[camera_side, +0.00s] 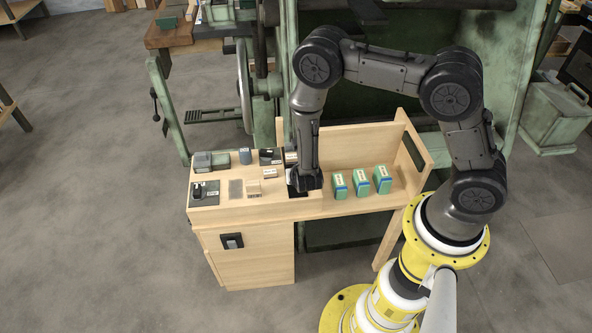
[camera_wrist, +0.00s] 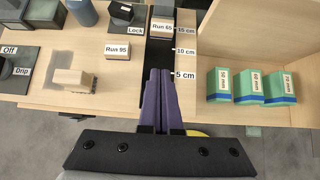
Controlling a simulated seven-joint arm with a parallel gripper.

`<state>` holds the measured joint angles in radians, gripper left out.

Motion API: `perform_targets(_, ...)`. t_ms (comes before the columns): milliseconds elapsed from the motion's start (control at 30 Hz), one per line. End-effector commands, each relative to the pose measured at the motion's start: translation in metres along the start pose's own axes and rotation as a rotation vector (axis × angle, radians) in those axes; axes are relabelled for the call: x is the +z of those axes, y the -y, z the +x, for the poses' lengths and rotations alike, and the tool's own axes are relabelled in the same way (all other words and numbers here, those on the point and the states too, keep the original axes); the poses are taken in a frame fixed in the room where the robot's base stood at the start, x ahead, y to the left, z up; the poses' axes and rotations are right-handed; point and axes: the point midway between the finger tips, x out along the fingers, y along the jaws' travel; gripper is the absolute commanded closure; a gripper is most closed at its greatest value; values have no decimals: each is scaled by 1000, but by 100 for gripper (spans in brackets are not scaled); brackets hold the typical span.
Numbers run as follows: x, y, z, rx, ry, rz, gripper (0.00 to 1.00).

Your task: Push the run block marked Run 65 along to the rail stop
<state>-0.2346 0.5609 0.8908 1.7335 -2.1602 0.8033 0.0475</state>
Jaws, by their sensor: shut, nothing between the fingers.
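The run block marked Run 65 (camera_wrist: 162,27) is a small pale wooden block at the far part of the dark rail strip, beside the 15 cm mark. My gripper (camera_wrist: 160,98) is shut and empty, its purple fingers over the near part of the strip. The fingers point toward the block, with a clear gap between. In the side view my gripper (camera_side: 295,190) is low over the bench, and the Run 65 block is hard to make out there. I cannot tell which part is the rail stop.
A block marked Run 95 (camera_wrist: 116,52) lies left of the strip, near a dark piece labelled Lock (camera_wrist: 128,14). A wooden brush-like block (camera_wrist: 73,80) is further left. Three green blocks (camera_side: 361,183) stand on the right. A scale marked 5, 10 and 15 cm (camera_wrist: 185,50) runs beside the strip.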

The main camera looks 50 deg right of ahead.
Motion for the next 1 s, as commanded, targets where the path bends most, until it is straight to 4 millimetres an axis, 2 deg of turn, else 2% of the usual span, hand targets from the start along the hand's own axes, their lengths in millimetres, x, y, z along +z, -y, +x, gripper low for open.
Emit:
perform_targets(100, 0, -1, -16, 2, 0, -2, 100)
perform_targets(200, -1, 0, -23, -1, -1, -1, 100)
perform_targets(567, -3, -17, -29, -74, 6, 79, 100)
perform_targets(767, -4, -14, -7, -81, 5, 82, 100)
perform_targets(1000, -4, -11, 40, -81, 4, 82, 100)
